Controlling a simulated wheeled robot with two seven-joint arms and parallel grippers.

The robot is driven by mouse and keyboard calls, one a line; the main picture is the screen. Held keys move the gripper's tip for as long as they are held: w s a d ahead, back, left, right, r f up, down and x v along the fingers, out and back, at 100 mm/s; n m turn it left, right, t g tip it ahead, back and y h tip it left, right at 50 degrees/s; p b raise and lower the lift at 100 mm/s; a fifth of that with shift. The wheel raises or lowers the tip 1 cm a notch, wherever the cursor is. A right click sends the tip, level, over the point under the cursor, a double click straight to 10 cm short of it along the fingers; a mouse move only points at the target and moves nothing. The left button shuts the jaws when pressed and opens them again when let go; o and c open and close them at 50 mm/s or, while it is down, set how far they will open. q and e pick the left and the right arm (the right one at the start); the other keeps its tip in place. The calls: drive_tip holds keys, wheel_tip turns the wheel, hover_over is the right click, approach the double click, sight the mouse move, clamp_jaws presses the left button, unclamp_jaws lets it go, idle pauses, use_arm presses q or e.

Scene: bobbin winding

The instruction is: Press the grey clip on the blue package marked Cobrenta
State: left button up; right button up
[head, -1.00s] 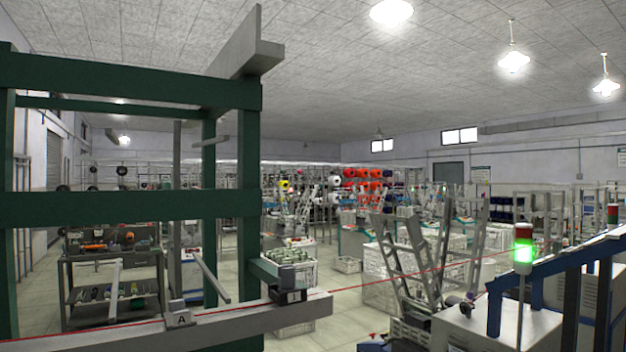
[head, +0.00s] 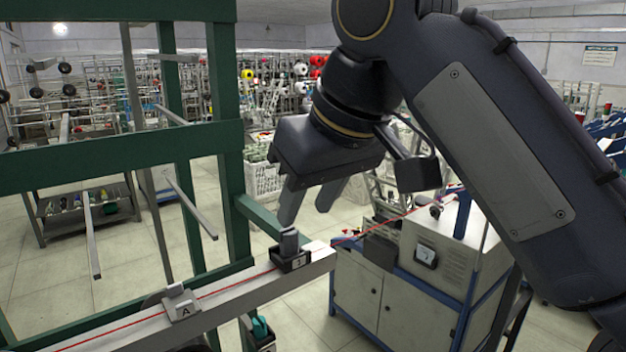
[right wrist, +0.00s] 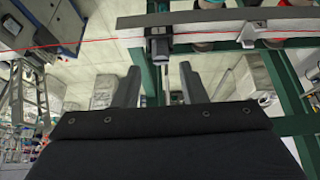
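My right gripper (head: 309,205) hangs above the end of a pale beam, its two fingers apart and nothing between them. Just under it, on the beam, sits a small dark block with a grey upright top (head: 290,252). Both fingers and this block (right wrist: 158,42) show in the right wrist view, with the block beyond the fingertips and apart from them. A grey clip marked A (head: 181,303) sits further left on the beam. I can make out no blue package and no Cobrenta lettering. My left gripper is not in view.
A red thread runs along the pale beam (head: 235,296) and on to a white and blue machine cabinet (head: 362,292) at right. A green frame (head: 228,165) stands at left, with grey pegs sticking out. Pale floor lies open between frame and shelves.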

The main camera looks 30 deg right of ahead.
sight(294, 234)
drive_tip(key=shift+b+x, duration=0.75)
drive_tip(key=shift+x, duration=2.3)
drive_tip(key=c, duration=0.8)
wheel_tip(294, 234, up, 3)
drive_tip(key=shift+f+p, duration=0.2)
drive_tip(key=shift+p, duration=0.75)
drive_tip(key=shift+a+r, duration=0.1)
drive_tip(key=shift+r, duration=0.8)
